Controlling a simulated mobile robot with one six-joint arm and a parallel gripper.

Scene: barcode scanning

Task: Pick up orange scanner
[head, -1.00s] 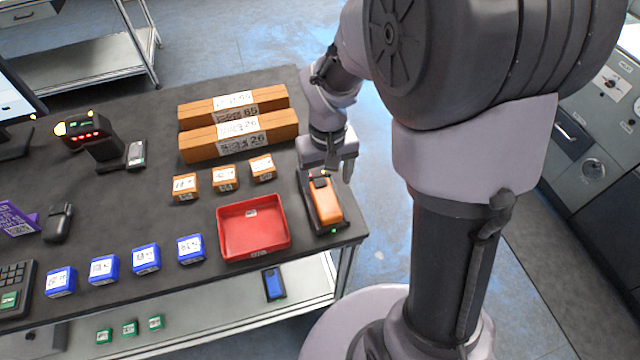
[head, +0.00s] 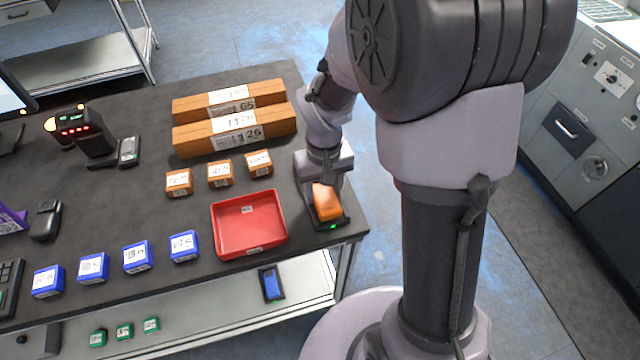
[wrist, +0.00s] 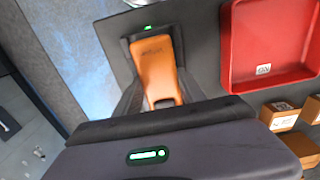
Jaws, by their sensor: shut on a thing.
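The orange scanner (head: 327,202) sits in its black cradle (head: 333,225) at the right front corner of the dark table, beside the red tray. A green light shows on the cradle's front edge. My gripper (head: 325,182) is over the scanner's rear part, pointing down, and is shut on it. The orange scanner also fills the middle of the wrist view (wrist: 157,70), with dark fingers on both sides of it.
The red tray (head: 248,251) is empty and close to the left of the cradle. Small orange boxes (head: 219,174), long orange boxes (head: 235,132) and blue boxes (head: 135,257) stand on the table. A blue device (head: 271,284) lies on the lower shelf.

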